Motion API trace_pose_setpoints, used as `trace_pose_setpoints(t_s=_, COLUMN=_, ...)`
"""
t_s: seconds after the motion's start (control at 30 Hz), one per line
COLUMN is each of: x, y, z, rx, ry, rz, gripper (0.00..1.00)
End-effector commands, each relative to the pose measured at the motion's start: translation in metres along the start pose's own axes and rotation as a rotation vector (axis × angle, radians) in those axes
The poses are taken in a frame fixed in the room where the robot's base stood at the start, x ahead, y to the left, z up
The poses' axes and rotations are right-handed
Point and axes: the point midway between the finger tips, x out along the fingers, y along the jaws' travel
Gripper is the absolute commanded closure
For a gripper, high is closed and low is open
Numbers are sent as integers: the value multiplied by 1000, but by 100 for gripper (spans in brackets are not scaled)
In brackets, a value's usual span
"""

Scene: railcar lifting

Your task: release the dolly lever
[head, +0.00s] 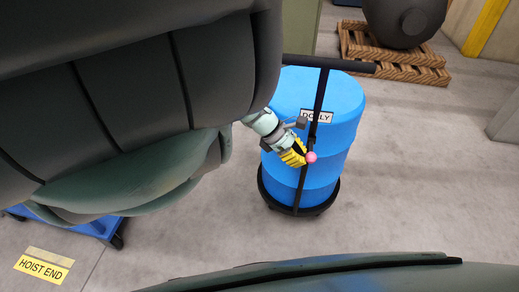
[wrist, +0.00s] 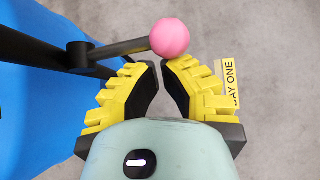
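The dolly (head: 319,100) has a dark upright post with a crossbar handle and a round base, and carries a blue drum (head: 340,110). Its lever is a short dark rod (wrist: 122,48) ending in a pink ball (wrist: 170,38); the ball also shows in the head view (head: 311,157). My gripper (wrist: 167,64) has yellow ridged fingers with dark pads. The fingers stand apart with an empty gap between them. The ball appears just beyond the fingertips in the wrist view; I cannot tell whether they touch. In the head view my gripper (head: 301,155) is beside the post at the ball.
A wooden pallet (head: 395,62) with a dark rounded object (head: 404,18) stands at the back. A blue wheeled item (head: 95,228) is at lower left near a "HOIST END" floor label (head: 44,265). Open grey floor lies right of the drum.

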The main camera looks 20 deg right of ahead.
Motion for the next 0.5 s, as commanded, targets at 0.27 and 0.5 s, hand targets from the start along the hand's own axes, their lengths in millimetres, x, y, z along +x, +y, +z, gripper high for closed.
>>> trace_pose_setpoints(t_s=0.27, x=-2, y=-1, z=6, rx=-57, ry=1, rz=-74, gripper=100)
trace_pose_setpoints(t_s=0.5, x=-6, y=0, z=11, rx=-111, ry=2, rz=-133, gripper=100)
